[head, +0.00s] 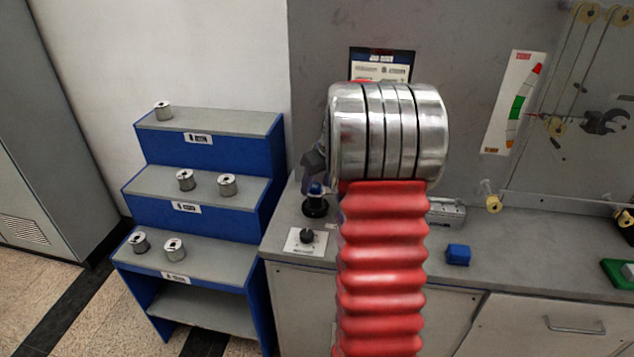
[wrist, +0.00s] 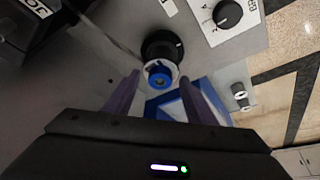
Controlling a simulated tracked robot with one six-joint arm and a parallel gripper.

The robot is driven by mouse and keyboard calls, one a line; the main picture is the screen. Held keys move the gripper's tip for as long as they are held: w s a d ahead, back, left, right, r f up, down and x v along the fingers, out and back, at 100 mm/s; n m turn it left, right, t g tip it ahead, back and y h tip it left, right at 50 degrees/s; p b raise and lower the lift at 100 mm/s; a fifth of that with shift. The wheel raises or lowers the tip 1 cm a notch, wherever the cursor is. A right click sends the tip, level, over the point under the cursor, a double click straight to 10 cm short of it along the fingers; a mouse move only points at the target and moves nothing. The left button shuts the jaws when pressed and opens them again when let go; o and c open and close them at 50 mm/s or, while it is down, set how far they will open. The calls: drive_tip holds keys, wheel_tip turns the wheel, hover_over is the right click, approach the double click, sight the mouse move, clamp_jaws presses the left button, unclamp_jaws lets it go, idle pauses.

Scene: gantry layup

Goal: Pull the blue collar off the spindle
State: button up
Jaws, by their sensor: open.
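The blue collar (head: 316,188) sits on the spindle (head: 315,207), which has a dark round base and stands on the grey bench just left of my arm. In the wrist view the blue collar (wrist: 159,78) shows ahead of the jaws, with the spindle's black base (wrist: 160,47) beyond it. My gripper (wrist: 160,80) is open, with one finger on either side of the collar in the picture and nothing held. I cannot tell how far the fingertips are from it. In the head view my gripper (head: 316,163) is partly hidden by my arm, above the collar.
A knob (head: 306,236) on a white plate is close in front of the spindle. A blue block (head: 458,254) lies on the bench to the right. A blue stepped stand (head: 195,227) with several metal cylinders is at the left. A wall panel rises behind the bench.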

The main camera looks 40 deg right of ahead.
clamp_jaws()
idle(0.8)
drive_tip(key=shift+r, duration=1.6)
idle(0.8)
drive_tip(key=shift+r, duration=1.7)
